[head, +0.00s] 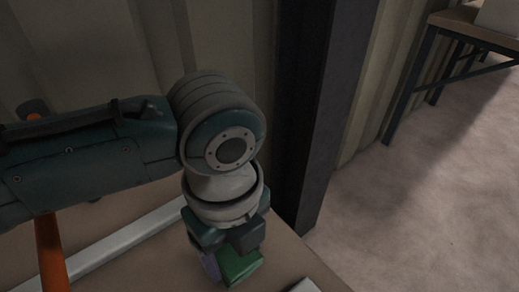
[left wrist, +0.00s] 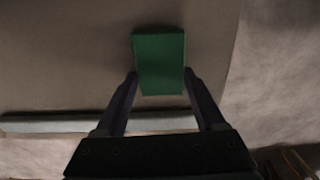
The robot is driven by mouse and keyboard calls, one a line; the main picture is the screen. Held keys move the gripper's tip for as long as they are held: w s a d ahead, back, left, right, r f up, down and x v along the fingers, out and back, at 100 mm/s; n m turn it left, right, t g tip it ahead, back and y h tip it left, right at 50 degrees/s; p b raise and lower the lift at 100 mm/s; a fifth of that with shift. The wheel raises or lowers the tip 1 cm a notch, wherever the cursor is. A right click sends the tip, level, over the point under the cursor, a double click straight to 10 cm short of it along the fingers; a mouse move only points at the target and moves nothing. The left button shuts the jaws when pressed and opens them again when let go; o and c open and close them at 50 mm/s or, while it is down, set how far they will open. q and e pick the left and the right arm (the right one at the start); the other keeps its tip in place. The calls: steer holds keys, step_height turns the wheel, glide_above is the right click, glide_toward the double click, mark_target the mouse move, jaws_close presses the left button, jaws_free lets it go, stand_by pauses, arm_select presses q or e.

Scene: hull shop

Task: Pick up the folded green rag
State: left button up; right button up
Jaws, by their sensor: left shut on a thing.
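The folded green rag (head: 240,264) is a small green block shape at the bottom centre of the head view, by the table's right edge. It also shows in the left wrist view (left wrist: 160,62), between the fingertips. My left gripper (head: 222,262) points down from above and is shut on the rag. In the left wrist view the fingers (left wrist: 160,76) lie along its two sides. I cannot tell whether the rag touches the table (head: 150,270) or is slightly above it. My right gripper is not in view.
A pale metal bar (head: 125,243) lies on the table left of the rag. A tool with an orange handle (head: 50,255) is partly behind my left arm. A dark steel post (head: 322,120) stands just beyond the table. Another bench (head: 462,18) is at the upper right, with open floor before it.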

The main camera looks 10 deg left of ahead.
mark_target(236, 255)
arm_select(q)
steer(key=shift+r, duration=0.55)
step_height(236, 255, up, 19)
steer(key=p, duration=0.6)
steer(key=o, duration=0.8)
steer(key=c, duration=0.7)
steer(key=shift+o, duration=0.2)
steer(key=shift+s, duration=0.1)
